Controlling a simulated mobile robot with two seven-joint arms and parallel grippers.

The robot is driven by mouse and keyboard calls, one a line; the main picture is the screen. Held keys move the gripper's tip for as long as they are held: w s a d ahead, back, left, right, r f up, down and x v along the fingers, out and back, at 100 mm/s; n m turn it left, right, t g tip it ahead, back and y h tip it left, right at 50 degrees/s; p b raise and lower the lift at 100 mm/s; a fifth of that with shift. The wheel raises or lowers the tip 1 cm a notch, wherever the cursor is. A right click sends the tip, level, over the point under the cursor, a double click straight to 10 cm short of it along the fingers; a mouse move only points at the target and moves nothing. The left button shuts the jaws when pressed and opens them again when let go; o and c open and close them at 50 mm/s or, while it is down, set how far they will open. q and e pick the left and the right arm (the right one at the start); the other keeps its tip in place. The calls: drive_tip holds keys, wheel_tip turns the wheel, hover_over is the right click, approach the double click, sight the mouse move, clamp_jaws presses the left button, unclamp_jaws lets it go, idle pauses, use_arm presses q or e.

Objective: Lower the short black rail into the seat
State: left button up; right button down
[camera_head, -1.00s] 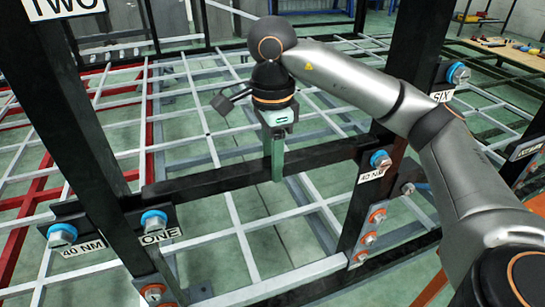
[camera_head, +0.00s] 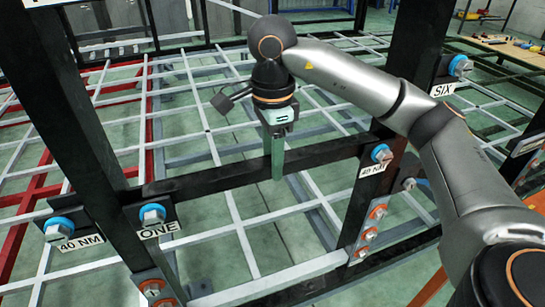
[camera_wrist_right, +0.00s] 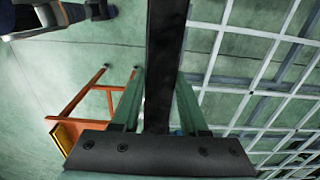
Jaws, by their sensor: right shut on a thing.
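The short black rail (camera_head: 220,178) spans level between two dark upright posts. Its left end is beside the left post (camera_head: 88,150), near a bracket plate with a blue-ringed bolt (camera_head: 152,214) labelled ONE. Its right end is by the right post, near a blue-ringed bolt (camera_head: 381,153) labelled 40 NM. I cannot tell whether the ends touch the brackets. My right gripper (camera_head: 278,165) comes down from above and is shut around the rail right of its middle. In the right wrist view, the rail (camera_wrist_right: 165,60) runs between both fingers. My left gripper is not in view.
A label SIX (camera_head: 443,90) and another bolt are on the right post. Orange-ringed bolts (camera_head: 370,230) sit lower on it. A lower black beam (camera_head: 330,280) and a pale grid of bars (camera_head: 230,150) lie below. A workbench (camera_head: 510,50) stands far right.

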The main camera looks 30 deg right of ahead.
drive_tip(key=shift+c, duration=1.8)
unclamp_jaws()
drive_tip(key=shift+f, duration=0.15)
wheel_tip(320, 180, up, 8)
drive_tip(key=shift+f+p, duration=0.15)
drive_tip(key=shift+p, duration=0.85)
